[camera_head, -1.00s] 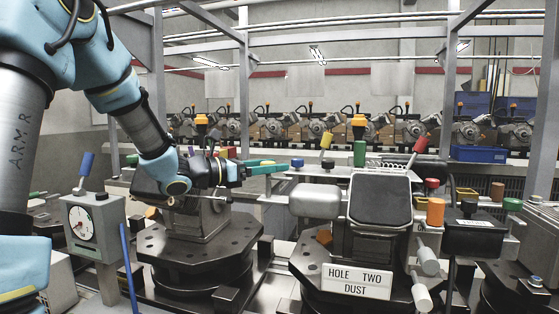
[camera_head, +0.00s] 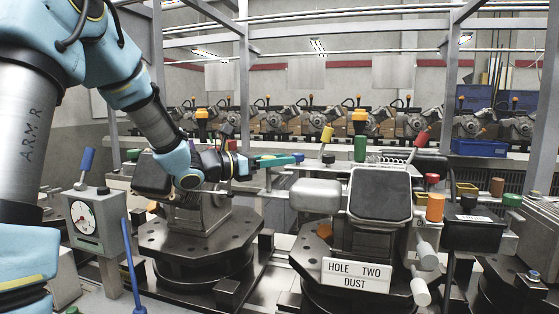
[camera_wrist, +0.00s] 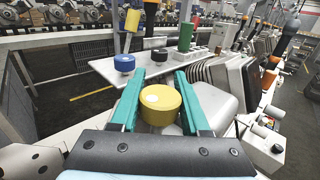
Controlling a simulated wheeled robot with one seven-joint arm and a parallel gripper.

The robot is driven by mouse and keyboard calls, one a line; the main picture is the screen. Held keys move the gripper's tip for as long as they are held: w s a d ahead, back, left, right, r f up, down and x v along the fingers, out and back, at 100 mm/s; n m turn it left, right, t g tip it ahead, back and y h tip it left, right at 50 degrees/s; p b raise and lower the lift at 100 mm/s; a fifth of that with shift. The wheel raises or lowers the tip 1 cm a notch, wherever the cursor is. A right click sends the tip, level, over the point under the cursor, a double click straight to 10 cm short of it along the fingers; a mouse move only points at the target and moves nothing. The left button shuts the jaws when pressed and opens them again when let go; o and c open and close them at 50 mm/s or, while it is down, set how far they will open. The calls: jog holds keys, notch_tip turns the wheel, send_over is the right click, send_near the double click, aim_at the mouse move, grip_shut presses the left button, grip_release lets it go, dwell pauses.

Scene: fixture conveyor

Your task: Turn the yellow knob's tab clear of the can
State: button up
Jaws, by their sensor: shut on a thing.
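A round yellow knob (camera_wrist: 160,103) with a pale disc on top sits between the two teal fingers of my gripper (camera_wrist: 160,76) in the wrist view. My gripper is shut on it, with a finger along each side and the fingertips past it. In the head view my gripper (camera_head: 286,160) reaches right from the arm, close to a blue knob (camera_head: 298,157), and the yellow knob cannot be made out there. The knob's tab is not visible in the wrist view. I cannot tell which object is the can.
Beyond the fingertips, a pale plate carries the blue knob (camera_wrist: 124,62), a black knob (camera_wrist: 160,55) and a green cylinder (camera_wrist: 185,38). A yellow-handled lever (camera_wrist: 132,20) rises behind. A rounded white block (camera_head: 315,195) and a dark padded fixture (camera_head: 380,194) stand to the right.

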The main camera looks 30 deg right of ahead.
grip_shut()
